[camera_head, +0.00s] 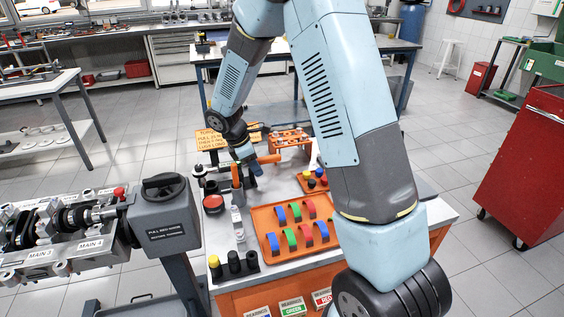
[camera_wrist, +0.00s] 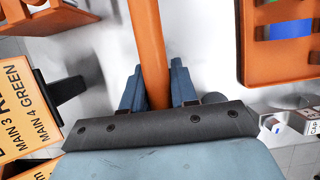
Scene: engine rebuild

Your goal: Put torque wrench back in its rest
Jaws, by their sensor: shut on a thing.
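My gripper (camera_wrist: 157,92) is shut on the torque wrench (camera_wrist: 149,40), with one blue finger on each side of its orange handle. In the head view my gripper (camera_head: 255,169) is low over the bench, and a short length of the orange handle (camera_head: 269,158) shows beside it. The handle's lower end is hidden behind the gripper body in the wrist view. I cannot clearly make out the wrench's rest, and I cannot tell whether the wrench touches anything beneath it.
An orange tray (camera_head: 262,222) with several coloured bearing shells lies on the bench. Black posts (camera_head: 234,262) stand at its front left. A yellow sign (camera_head: 210,139) stands at the back. A grey crank-handle box (camera_head: 166,220) and engine block (camera_head: 40,258) are at left.

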